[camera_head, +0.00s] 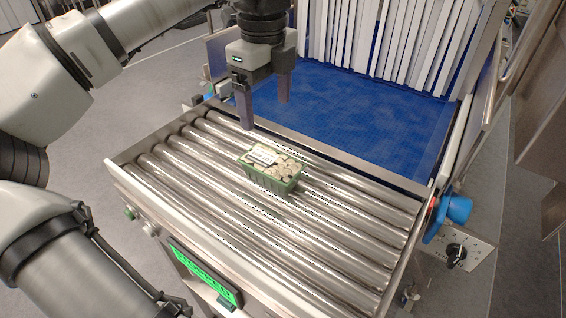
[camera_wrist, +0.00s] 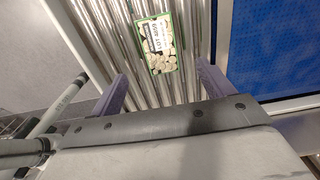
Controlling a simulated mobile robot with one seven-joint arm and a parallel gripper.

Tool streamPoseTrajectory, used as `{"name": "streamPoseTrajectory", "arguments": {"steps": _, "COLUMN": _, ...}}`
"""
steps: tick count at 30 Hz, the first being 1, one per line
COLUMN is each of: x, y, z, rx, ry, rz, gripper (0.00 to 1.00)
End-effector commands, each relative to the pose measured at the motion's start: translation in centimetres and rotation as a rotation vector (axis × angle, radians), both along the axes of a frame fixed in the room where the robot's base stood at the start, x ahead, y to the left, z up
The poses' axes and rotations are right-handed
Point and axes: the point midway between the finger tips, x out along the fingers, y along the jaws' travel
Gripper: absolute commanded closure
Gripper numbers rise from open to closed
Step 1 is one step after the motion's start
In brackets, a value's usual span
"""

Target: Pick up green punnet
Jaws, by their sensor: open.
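The green punnet (camera_head: 273,170) sits upright on the metal rollers, near the middle of the roller bed. It holds pale round pieces and has a white label on top. In the wrist view the punnet (camera_wrist: 158,45) shows from above, with a label reading "LOT" and some digits, beyond the fingertips and roughly between them. My gripper (camera_head: 265,112) is open and empty. It hangs above the far side of the rollers, up and behind the punnet in the head view, apart from it. Both fingers of my gripper (camera_wrist: 162,88) show in the wrist view.
The roller conveyor (camera_head: 190,165) has bare rollers on both sides of the punnet. Behind it lies a blue belt (camera_head: 370,120) under white strip curtains (camera_head: 390,35). Metal side walls stand at the right.

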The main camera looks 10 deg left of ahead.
Motion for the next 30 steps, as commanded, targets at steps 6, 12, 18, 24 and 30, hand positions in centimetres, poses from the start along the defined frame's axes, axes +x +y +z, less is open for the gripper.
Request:
{"name": "streamPoseTrajectory", "arguments": {"steps": 6, "x": 0.0, "y": 0.1, "z": -2.7, "rx": 0.003, "ry": 0.004, "rz": 0.005, "gripper": 0.2}}
{"name": "streamPoseTrajectory", "arguments": {"steps": 12, "x": 0.0, "y": 0.0, "z": -6.6, "rx": 0.0, "ry": 0.003, "rz": 0.002, "gripper": 0.2}}
{"name": "streamPoseTrajectory", "arguments": {"steps": 18, "x": 0.0, "y": 0.0, "z": -8.7, "rx": 0.0, "ry": 0.001, "rz": 0.001, "gripper": 0.2}}
{"name": "streamPoseTrajectory", "arguments": {"steps": 24, "x": -0.1, "y": 0.1, "z": -10.3, "rx": -0.001, "ry": 0.002, "rz": 0.0, "gripper": 0.2}}
{"name": "streamPoseTrajectory", "arguments": {"steps": 30, "x": -0.2, "y": 0.3, "z": -13.4, "rx": -0.001, "ry": 0.002, "rz": 0.0, "gripper": 0.2}}
